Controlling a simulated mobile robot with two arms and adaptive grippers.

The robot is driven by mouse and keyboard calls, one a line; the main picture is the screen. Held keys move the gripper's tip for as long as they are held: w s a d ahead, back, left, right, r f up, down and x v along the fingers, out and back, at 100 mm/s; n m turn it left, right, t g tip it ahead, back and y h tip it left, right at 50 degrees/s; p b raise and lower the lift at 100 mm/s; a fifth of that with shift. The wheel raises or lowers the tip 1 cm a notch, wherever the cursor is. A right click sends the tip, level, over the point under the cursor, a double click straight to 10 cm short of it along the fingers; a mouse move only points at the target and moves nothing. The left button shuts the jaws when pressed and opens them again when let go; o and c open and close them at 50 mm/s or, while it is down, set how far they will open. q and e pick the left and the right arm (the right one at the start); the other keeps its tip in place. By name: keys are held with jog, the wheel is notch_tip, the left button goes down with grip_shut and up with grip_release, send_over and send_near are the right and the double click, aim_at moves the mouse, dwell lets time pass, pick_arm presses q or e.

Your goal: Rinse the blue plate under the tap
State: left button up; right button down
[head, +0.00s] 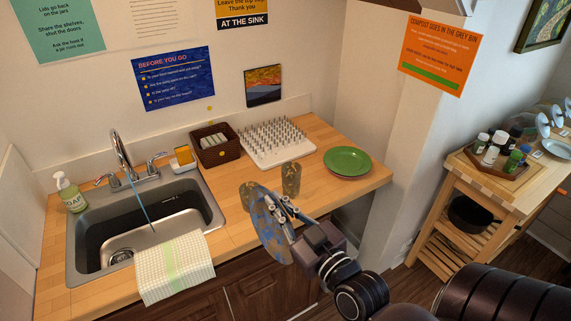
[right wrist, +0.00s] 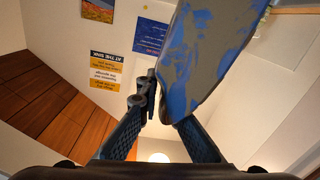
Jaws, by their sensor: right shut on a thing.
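The blue plate (head: 268,222), patched with brownish grey, is held on edge in front of the counter. My right gripper (head: 283,216) is shut on its rim. In the right wrist view the plate (right wrist: 205,50) rises from between the fingers (right wrist: 165,112). The tap (head: 122,155) stands behind the sink (head: 150,215) at the left, and a thin blue stream of water (head: 139,203) runs from it into the basin. The plate is to the right of the sink, apart from the stream. My left gripper is not in view.
A checked towel (head: 175,268) hangs over the sink's front edge. Two glasses (head: 291,180) stand behind the plate. A green plate (head: 347,161), a white peg rack (head: 272,142) and a dark basket (head: 215,148) are farther back. A soap bottle (head: 70,194) stands left of the sink.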

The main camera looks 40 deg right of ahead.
jog(key=s+a+r+y, duration=0.1)
jog(key=s+a, duration=0.8)
jog(key=a, duration=0.1)
jog(key=shift+s+a+n, duration=0.15)
jog(key=shift+n, duration=0.15)
jog(key=shift+r, duration=0.1)
jog(key=shift+s+d+f, duration=0.1)
jog(key=shift+d+f, duration=0.15)
jog(key=shift+d, duration=0.1)
